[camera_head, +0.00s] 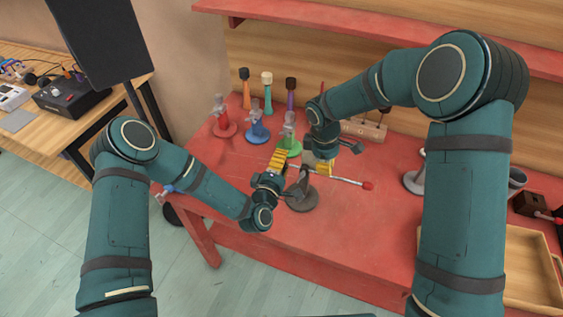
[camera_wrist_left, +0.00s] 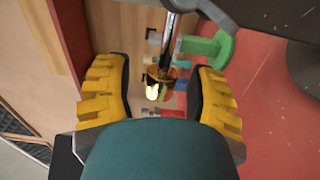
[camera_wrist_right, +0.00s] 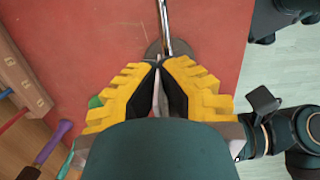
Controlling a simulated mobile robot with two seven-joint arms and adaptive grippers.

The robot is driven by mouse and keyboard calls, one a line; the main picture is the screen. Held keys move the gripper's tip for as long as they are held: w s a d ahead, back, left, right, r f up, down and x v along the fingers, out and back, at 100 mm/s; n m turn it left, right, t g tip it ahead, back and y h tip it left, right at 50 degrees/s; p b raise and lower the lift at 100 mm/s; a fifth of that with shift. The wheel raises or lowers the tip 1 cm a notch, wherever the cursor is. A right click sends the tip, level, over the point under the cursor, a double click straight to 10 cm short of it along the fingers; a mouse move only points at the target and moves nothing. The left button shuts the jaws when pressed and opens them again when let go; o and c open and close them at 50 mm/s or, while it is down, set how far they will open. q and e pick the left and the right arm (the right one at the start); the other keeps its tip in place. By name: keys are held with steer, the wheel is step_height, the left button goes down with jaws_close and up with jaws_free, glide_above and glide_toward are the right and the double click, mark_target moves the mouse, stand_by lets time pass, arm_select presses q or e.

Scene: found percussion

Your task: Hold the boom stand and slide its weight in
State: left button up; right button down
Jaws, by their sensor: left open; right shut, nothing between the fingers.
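The boom stand stands on the red table, its round dark grey base (camera_head: 302,197) just in front of both grippers. My left gripper (camera_head: 281,157) is open left of the stand's top. In the left wrist view a rod (camera_wrist_left: 171,38) and a shiny brownish piece (camera_wrist_left: 158,82) show between its spread fingers; I cannot tell if that piece is the weight. My right gripper (camera_head: 323,168) is shut and empty over the boom. In the right wrist view the metal boom (camera_wrist_right: 166,28) runs beyond its closed tips.
Red (camera_head: 225,129), blue (camera_head: 257,133) and green (camera_head: 290,148) based stands are behind the left gripper. Several coloured handles stand at the back. A wooden tray (camera_head: 530,262) lies at the right. The table's front middle is clear.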

arm_select(q)
jaws_close()
steer(key=shift+s+d, duration=0.25)
steer(key=shift+d, duration=0.4)
steer(key=shift+s+d, duration=0.25)
steer(key=shift+d, duration=0.35)
arm_select(e)
steer(key=shift+a, duration=0.1)
arm_select(q)
jaws_free()
steer(key=v, duration=1.2)
